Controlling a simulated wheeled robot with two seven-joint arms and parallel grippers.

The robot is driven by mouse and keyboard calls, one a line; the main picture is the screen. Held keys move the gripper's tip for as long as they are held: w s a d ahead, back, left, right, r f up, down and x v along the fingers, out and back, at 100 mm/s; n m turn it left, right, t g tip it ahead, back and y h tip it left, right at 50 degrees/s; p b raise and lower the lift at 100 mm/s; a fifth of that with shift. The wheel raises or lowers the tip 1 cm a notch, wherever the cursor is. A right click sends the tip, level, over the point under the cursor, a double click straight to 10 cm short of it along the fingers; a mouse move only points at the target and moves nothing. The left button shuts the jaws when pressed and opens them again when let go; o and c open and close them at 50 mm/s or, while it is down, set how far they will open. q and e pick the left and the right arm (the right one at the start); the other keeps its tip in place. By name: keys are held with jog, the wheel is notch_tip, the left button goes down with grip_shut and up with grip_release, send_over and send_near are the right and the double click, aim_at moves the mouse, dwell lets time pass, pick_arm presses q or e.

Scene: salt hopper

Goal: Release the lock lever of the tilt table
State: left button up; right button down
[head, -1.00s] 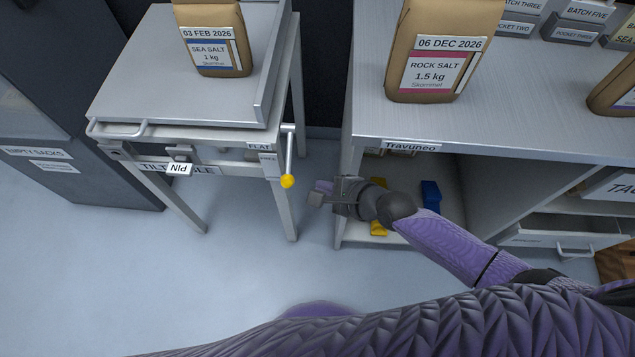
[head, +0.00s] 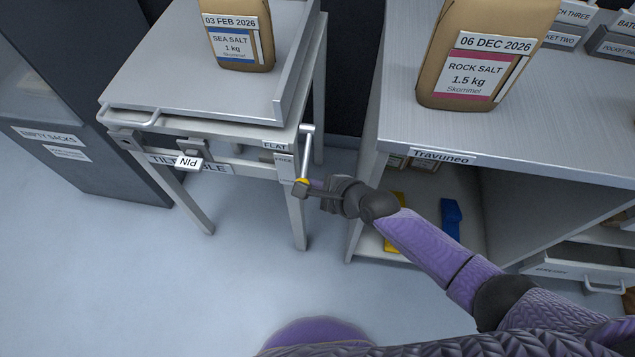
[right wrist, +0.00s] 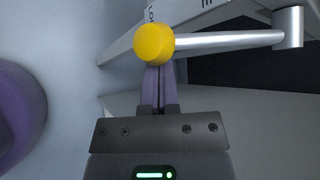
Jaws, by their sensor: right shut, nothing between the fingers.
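The tilt table (head: 190,84) stands at the left with a flat metal top. Its lock lever (head: 306,150) is a silver rod at the table's front right corner, hanging down to a yellow knob (head: 301,182). In the right wrist view the yellow knob (right wrist: 154,43) and silver rod (right wrist: 230,41) lie just beyond the fingertips. My right gripper (head: 306,188) is shut and empty, with its tips at the knob; I cannot tell whether they touch it. The knob is partly hidden by the gripper in the head view. My left gripper is not in view.
A sea salt sack (head: 238,38) stands on the tilt table. A PIN tag (head: 188,163) hangs at its front rail. A bench (head: 400,115) with a rock salt sack (head: 485,60) stands to the right. A grey cabinet (head: 60,120) is at the left. Open floor lies in front.

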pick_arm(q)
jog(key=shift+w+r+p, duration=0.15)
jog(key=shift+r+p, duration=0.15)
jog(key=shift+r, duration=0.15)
pick_arm(e)
jog(key=shift+s+r+g, duration=0.15)
jog(key=shift+r+g, duration=0.15)
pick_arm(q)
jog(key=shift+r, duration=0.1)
pick_arm(e)
jog(key=shift+r, duration=0.1)
pick_arm(q)
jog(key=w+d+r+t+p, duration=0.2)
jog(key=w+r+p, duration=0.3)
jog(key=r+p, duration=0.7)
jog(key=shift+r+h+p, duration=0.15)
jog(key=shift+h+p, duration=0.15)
jog(key=shift+p, duration=0.3)
pick_arm(e)
notch_tip(320, 180, up, 10)
jog(key=m+g, duration=0.1)
jog(key=g, duration=0.2)
jog(key=shift+s+a+r+m+y, duration=0.2)
jog(key=shift+s+m+y, duration=0.1)
jog(key=shift+m, duration=0.1)
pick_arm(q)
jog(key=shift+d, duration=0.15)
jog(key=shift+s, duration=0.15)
